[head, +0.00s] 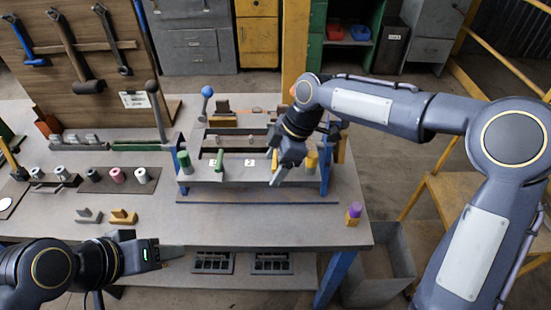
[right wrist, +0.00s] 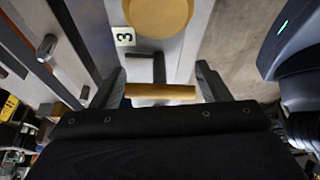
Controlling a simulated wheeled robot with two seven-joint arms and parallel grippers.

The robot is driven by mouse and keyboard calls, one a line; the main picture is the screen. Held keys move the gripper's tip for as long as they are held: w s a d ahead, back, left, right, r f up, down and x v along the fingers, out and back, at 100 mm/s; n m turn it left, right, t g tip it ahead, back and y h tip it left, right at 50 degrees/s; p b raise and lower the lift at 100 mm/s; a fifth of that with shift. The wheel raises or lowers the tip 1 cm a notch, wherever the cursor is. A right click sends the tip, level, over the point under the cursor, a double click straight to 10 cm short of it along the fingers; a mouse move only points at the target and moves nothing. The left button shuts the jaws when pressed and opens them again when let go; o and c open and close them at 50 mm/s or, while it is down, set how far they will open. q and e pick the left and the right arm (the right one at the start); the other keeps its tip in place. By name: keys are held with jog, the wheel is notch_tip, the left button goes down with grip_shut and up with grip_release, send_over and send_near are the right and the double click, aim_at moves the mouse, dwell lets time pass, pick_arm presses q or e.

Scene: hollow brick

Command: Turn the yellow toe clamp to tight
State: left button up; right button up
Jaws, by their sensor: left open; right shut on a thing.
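The yellow toe clamp shows in the head view as a yellow cylinder (head: 311,159) at the right end of the grey fixture (head: 232,175). In the right wrist view its round yellow top (right wrist: 158,15) is at the upper edge, beside a label 3. Below it, a yellow crossbar (right wrist: 160,92) on a dark stem lies between the fingers. My right gripper (head: 279,172) is shut on this crossbar, a finger at each end (right wrist: 161,88). In the head view the arm hides the crossbar. My left gripper (head: 175,253) is open and empty over the bench's front edge.
A green cylinder (head: 184,162) and a green crossbar (head: 220,160) are at the fixture's left. A blue-knobbed lever (head: 207,92) stands behind. A yellow block with a purple top (head: 354,213) is near the bench's right edge. Small grey and yellow parts (head: 122,216) lie front left.

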jog(key=shift+s+n, duration=0.1)
jog(key=shift+n, duration=0.4)
jog(key=o, duration=0.9)
jog(key=v, duration=0.7)
jog(key=shift+d+r, duration=0.1)
jog(key=shift+r, duration=0.3)
